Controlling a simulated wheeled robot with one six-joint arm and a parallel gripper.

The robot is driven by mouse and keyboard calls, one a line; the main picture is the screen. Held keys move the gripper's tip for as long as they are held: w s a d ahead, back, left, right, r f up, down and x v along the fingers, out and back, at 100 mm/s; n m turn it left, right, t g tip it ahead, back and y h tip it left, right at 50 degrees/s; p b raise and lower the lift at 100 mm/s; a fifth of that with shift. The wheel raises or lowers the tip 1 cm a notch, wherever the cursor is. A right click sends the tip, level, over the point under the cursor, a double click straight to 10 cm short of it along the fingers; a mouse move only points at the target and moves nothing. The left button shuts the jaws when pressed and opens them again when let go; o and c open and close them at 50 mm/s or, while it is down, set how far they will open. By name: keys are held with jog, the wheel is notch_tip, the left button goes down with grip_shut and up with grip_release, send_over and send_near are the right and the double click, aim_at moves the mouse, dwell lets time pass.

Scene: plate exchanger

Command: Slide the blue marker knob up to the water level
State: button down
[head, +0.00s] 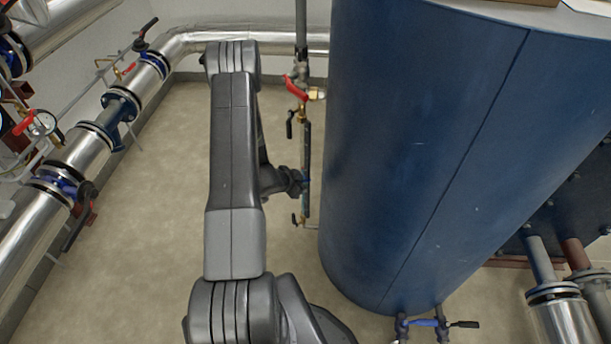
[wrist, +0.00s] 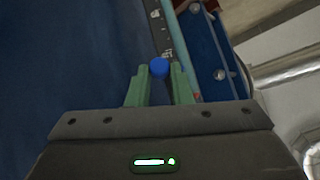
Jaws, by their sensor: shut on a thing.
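The blue marker knob (wrist: 159,68) is a small round blue cap between the green fingertips of my gripper (wrist: 160,73) in the wrist view. The fingers are shut on it. Just beyond it runs a dark scale strip (wrist: 166,38) with light marks, beside a pale tube. The water level in the tube cannot be made out. In the head view my gripper (head: 299,182) reaches the upright level gauge (head: 306,150) beside the tank. The knob is hidden or too small to see there.
The large blue tank (head: 430,130) stands right beside the gauge. A red-handled valve (head: 296,88) is above my gripper on the gauge line, and a small valve (head: 298,220) is below it. Silver pipes with valves (head: 90,145) run along the left. The floor between is clear.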

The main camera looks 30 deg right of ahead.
aim_at(308, 177)
jog(key=shift+r+p, duration=0.7)
jog(key=shift+r, duration=0.5)
jog(key=shift+r+p, duration=0.3)
jog(key=shift+p, duration=0.05)
jog(key=c, duration=1.2)
grip_release()
jog(key=p+v, duration=0.1)
jog(key=v, duration=1.3)
jog(key=shift+d+f, duration=0.1)
jog(key=shift+d, duration=0.05)
